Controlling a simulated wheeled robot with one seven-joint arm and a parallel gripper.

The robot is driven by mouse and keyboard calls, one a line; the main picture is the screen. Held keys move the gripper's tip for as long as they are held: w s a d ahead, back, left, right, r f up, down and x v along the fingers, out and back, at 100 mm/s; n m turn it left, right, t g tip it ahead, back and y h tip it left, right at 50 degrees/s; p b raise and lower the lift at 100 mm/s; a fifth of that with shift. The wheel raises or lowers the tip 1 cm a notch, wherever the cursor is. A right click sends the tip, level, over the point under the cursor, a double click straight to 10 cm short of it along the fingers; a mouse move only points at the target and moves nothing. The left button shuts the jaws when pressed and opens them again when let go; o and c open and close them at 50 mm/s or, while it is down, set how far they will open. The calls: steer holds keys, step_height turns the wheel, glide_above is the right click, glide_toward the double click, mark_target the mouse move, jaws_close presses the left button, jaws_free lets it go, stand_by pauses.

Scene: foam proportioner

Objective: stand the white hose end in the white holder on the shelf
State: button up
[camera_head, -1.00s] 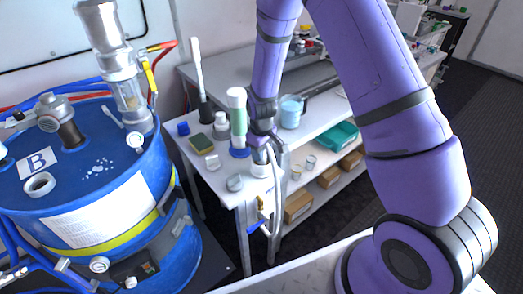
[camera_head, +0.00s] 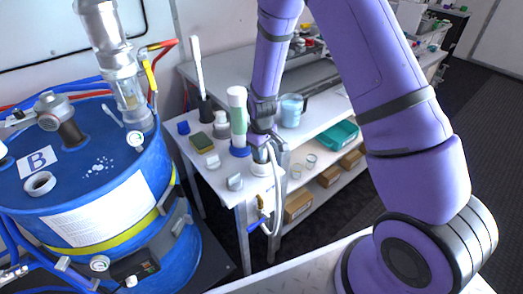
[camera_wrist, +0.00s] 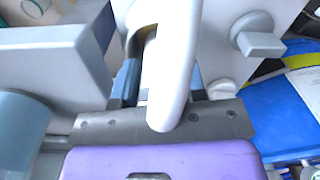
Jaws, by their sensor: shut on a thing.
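The white hose (camera_head: 276,195) hangs as a loop at the shelf's front corner, and its upper part runs into my gripper (camera_head: 264,146). In the wrist view the white hose (camera_wrist: 177,60) passes between the grey-blue fingers of my gripper (camera_wrist: 160,85), which is shut on it. A short white cup-like piece, which looks like the white holder (camera_head: 261,169), sits at the shelf edge just below my gripper. My gripper and the hose partly cover it. I cannot tell whether the hose end is inside the holder or above it.
The white shelf (camera_head: 225,170) carries a green-and-white bottle (camera_head: 238,117), a sponge (camera_head: 201,142), a grey knob (camera_head: 235,183) and a blue jug (camera_head: 291,110). A blue drum (camera_head: 110,195) stands at left.

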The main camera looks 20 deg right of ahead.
steer(key=shift+f, duration=0.5)
steer(key=o, duration=0.8)
steer(key=shift+r, duration=5.5)
steer(key=s+d+r+m+t, duration=0.1)
steer(key=s+d+r, duration=0.1)
steer(key=s+r, duration=0.65)
steer(key=s+d+r+m+t, duration=0.2)
steer(key=s+r, duration=0.1)
steer(key=r, duration=1.1)
steer(key=s+d+r+m+t, duration=0.1)
steer(key=s+r, duration=0.3)
steer(key=s, duration=0.5)
steer(key=s+d+r+m+t, duration=0.1)
steer(key=s+r, duration=0.3)
steer(key=s, duration=0.5)
steer(key=shift+d+m, duration=0.4)
steer(key=shift+d, duration=0.05)
